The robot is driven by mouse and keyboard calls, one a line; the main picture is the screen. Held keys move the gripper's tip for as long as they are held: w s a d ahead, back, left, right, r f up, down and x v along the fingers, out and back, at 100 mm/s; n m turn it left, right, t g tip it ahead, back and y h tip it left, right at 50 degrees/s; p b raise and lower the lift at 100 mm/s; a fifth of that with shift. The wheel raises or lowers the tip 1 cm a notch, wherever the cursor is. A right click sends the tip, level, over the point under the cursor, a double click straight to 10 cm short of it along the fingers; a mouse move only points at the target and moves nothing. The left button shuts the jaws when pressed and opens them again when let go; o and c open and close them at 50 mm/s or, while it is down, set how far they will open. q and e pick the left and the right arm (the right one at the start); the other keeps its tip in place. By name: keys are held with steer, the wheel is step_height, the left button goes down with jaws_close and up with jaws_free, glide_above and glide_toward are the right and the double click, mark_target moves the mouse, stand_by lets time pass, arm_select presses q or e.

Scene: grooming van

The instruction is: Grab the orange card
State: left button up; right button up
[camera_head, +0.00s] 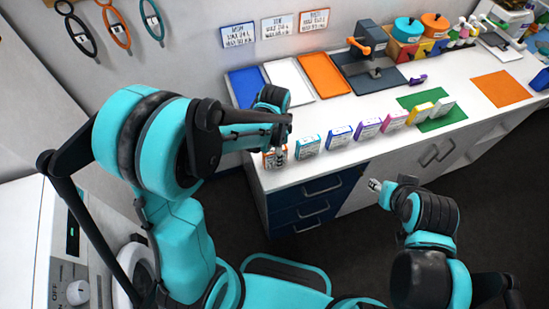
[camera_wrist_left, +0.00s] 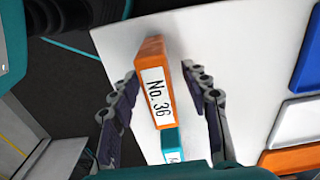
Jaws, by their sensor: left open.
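The orange card (camera_wrist_left: 153,75), a small upright box with a white label reading "No. 36", stands at the near left end of the white counter. In the head view the orange card (camera_head: 267,160) is partly covered by my left gripper (camera_head: 280,148). In the left wrist view my left gripper (camera_wrist_left: 160,75) is open, with one finger on each side of the orange card and visible gaps between. My right gripper (camera_head: 376,186) hangs in front of the counter, apart from the cards; its jaws are too small to read.
A teal card (camera_head: 307,145) stands close beside the orange one, also in the wrist view (camera_wrist_left: 172,146). Blue, purple, pink and other cards continue along the counter (camera_head: 330,168). Blue, white and orange trays (camera_head: 323,76) lie behind. A green mat (camera_head: 450,122) lies right.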

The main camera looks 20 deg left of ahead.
arm_select(q)
step_height(320, 180, down, 2)
jaws_close()
steer(key=shift+r, duration=0.2)
